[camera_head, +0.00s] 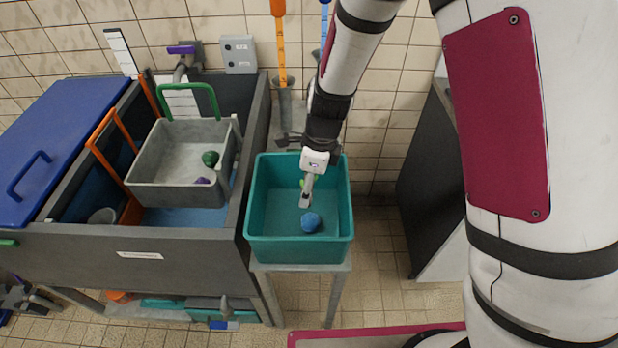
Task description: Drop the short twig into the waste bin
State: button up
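My gripper (307,193) points down into a teal bin (300,249) on a small grey stand. Its fingertips are small here, and I cannot tell whether they are apart or hold anything. A blue ball (310,222) lies in the teal bin, just below the gripper in the picture. A small bright green thing (302,184) shows beside the fingers, partly hidden; I cannot tell what it is. I cannot make out a twig. No bin is clearly marked as the waste bin.
Left of the teal bin is a dark grey trough (100,262) with a blue lid (55,135). A grey basket (160,192) with a green handle sits in it, holding a dark green ball (210,158) and a purple thing (202,181). A dark cabinet (430,170) stands right.

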jog(key=o, duration=0.9)
jog(key=shift+r, duration=0.2)
jog(key=r, duration=0.4)
jog(key=d+r, duration=0.1)
jog(key=r, duration=0.6)
jog(key=shift+s+d+r, duration=0.2)
jog(key=shift+d+r, duration=0.1)
jog(key=shift+d, duration=0.05)
